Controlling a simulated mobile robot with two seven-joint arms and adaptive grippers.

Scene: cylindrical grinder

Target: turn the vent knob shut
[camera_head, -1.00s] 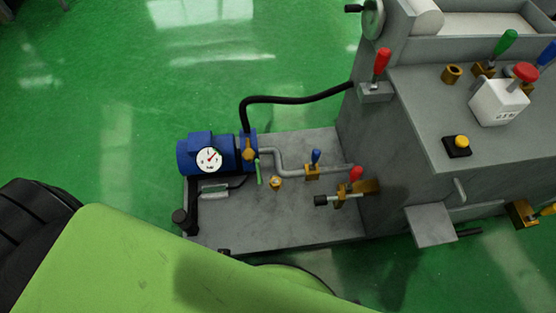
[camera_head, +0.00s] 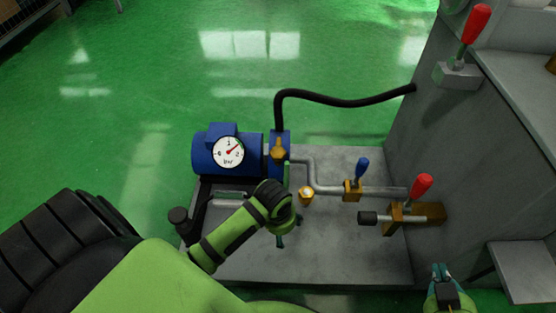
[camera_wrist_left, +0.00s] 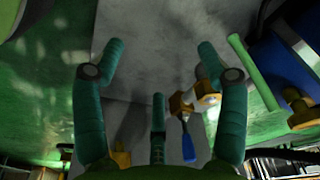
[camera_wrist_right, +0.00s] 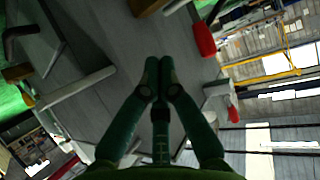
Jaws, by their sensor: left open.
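I cannot tell for sure which part is the vent knob. A small brass fitting with a pale cap (camera_head: 306,195) stands on the grey base plate beside the pipe; it also shows in the left wrist view (camera_wrist_left: 190,100), near the right-hand finger. A black knob (camera_head: 368,218) sits on a brass block with a red lever (camera_head: 422,187). My left gripper (camera_head: 281,240) is over the plate, left of the brass fitting; in its wrist view (camera_wrist_left: 161,48) its fingers are apart and empty. My right gripper (camera_head: 441,268) is at the lower right, its fingertips together and empty in its wrist view (camera_wrist_right: 158,62).
A blue motor with a gauge (camera_head: 228,152) stands at the plate's back left. A grey pipe (camera_head: 330,188) with a blue-handled valve (camera_head: 361,172) runs right. A black hose (camera_head: 345,101) arches behind. The grey machine body (camera_head: 450,130) rises at right; green floor lies behind.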

